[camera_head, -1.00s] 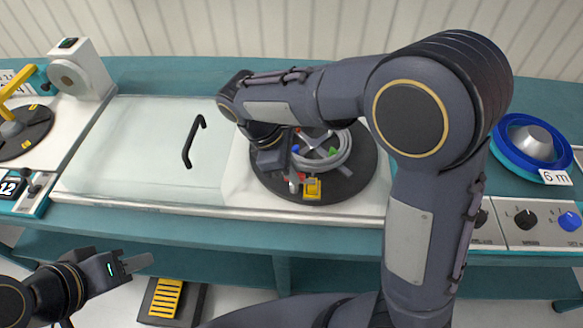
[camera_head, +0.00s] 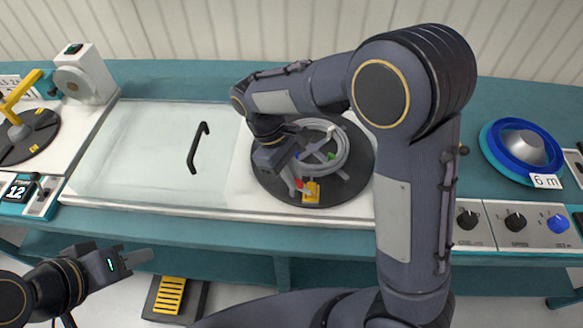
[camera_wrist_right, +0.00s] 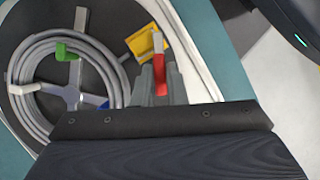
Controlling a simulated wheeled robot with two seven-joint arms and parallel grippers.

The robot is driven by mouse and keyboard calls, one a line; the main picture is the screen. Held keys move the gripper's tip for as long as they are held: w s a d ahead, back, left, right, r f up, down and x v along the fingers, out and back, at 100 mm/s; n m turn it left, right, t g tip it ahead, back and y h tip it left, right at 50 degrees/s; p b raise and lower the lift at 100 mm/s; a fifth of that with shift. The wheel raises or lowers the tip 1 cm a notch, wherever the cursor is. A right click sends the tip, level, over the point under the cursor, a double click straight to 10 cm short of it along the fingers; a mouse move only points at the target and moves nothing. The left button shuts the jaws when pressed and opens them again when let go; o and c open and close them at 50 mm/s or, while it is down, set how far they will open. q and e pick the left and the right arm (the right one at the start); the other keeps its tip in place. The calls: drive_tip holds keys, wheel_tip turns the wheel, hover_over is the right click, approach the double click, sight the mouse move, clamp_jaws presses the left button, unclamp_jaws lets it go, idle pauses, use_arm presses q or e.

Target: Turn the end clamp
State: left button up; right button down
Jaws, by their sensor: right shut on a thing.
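The end clamp is a yellow block (camera_head: 312,193) with a red lever (camera_head: 299,183), at the front edge of the black turntable (camera_head: 345,188). In the right wrist view the red lever (camera_wrist_right: 160,76) stands between the grey fingers, and the yellow block (camera_wrist_right: 147,46) is just beyond them. My right gripper (camera_head: 291,183) is shut on the red lever, its wrist partly covering the reel. A grey cable coil (camera_head: 341,160) lies around a cross-shaped hub with coloured clips. My left gripper (camera_head: 138,258) hangs in front of the bench, empty; its finger gap is unclear.
A clear cover with a black handle (camera_head: 198,147) lies left of the turntable. A yellow-armed reel (camera_head: 28,135) stands far left. A blue spool (camera_head: 520,150) tagged 6 m and a panel of knobs (camera_head: 515,221) are at right. A yellow-ribbed pedal (camera_head: 169,295) is on the floor.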

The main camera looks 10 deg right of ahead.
drive_tip(key=m+y+p, duration=0.1)
drive_tip(key=m, duration=0.2)
drive_tip(key=shift+d+r+g, duration=0.1)
drive_tip(key=shift+r+g, duration=0.05)
drive_tip(key=shift+g, duration=0.25)
drive_tip(key=m+y+p, duration=0.1)
drive_tip(key=m, duration=0.2)
drive_tip(key=shift+w+d+m, duration=0.1)
drive_tip(key=shift+m, duration=0.2)
drive_tip(key=m+y+p, duration=0.1)
drive_tip(key=m, duration=0.2)
drive_tip(key=m+y, duration=0.1)
drive_tip(key=m, duration=0.2)
drive_tip(key=shift+d+y+p, duration=0.1)
drive_tip(key=shift+y+p, duration=0.2)
drive_tip(key=shift+p, duration=0.05)
drive_tip(key=c, duration=1.5)
unclamp_jaws()
drive_tip(key=shift+o, duration=0.2)
drive_tip(key=v, duration=0.7)
drive_tip(key=shift+w+r, duration=0.2)
drive_tip(key=shift+r, duration=0.05)
